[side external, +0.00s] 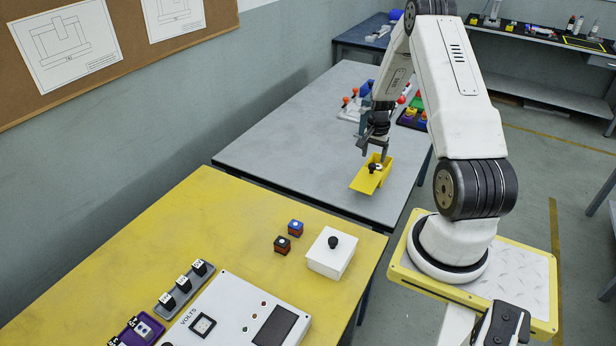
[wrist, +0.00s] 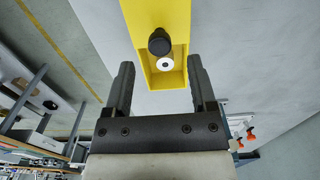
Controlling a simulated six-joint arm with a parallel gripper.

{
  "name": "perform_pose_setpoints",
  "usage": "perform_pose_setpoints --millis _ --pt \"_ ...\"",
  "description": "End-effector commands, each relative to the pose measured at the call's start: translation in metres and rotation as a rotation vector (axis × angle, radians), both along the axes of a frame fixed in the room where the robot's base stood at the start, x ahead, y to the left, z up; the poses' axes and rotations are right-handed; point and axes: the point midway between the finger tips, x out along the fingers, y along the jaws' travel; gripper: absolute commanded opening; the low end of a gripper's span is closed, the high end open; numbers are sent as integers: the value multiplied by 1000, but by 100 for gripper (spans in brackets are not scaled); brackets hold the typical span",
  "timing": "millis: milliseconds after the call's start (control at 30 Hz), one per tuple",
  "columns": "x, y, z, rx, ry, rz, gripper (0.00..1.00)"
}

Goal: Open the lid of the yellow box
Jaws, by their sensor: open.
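The yellow box (side external: 384,164) sits near the right edge of the grey table. Its yellow lid (side external: 364,182) has a black knob (side external: 372,168) and extends past the box's lower-left end. In the wrist view, the lid (wrist: 160,14) covers the far part, and the box (wrist: 178,76) is open at the near end. A white ring-like part (wrist: 165,64) shows inside, just below the knob (wrist: 159,42). My gripper (side external: 375,153) is open above the box's near end. In the wrist view, its fingers (wrist: 161,72) stand apart on either side of the box, with nothing gripped.
A white box (side external: 331,254) with a black knob stands on the yellow table beside small blue and brown blocks. A white voltmeter panel (side external: 240,316) is at the front. Several coloured parts lie behind my gripper. The grey table left of the yellow box is clear.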

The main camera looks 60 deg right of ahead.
Motion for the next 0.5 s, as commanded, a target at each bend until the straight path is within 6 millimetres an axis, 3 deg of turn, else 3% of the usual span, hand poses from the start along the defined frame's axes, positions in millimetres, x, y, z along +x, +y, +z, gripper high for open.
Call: perform_pose_setpoints --millis 233,500 --pt "0 0 30 -2 -1 0 73" --pt "0 0 43 0 0 0 73"
